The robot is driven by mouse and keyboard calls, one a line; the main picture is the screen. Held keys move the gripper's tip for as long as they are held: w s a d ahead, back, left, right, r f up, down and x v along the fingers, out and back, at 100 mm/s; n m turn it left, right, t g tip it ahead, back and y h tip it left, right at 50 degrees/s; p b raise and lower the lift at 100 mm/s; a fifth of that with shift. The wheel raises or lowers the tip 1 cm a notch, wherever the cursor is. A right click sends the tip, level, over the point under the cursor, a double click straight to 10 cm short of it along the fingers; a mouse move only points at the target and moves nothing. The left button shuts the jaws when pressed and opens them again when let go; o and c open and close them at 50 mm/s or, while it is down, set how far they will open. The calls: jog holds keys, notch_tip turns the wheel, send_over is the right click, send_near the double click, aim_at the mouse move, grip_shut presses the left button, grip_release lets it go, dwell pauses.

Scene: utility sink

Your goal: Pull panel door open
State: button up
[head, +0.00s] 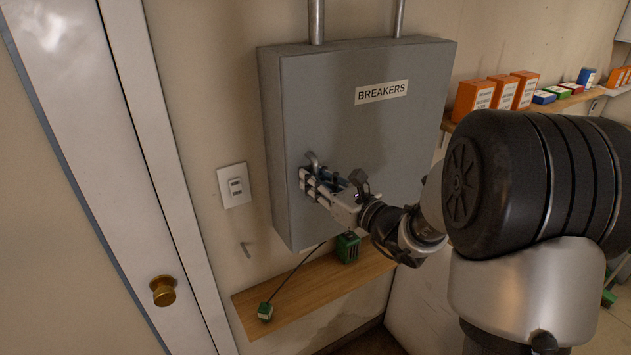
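The grey panel door (365,125) of the breaker box carries a "BREAKERS" label (381,92) and looks shut. A small metal handle (313,158) shows near its left edge, partly hidden by my gripper. My gripper (311,180) is at the handle, its fingers close around or against its lower part. Whether the fingers are closed on the handle cannot be made out at this size. My arm reaches in from the right and covers the area right of the handle.
Two conduits (316,20) rise from the box top. A wooden shelf (300,285) below holds a green block (347,247) and a green-ended rod (265,311). A white door with a brass knob (163,291) stands at left. A shelf with orange boxes (474,98) is at right.

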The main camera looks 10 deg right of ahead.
grip_shut()
dwell(0.7)
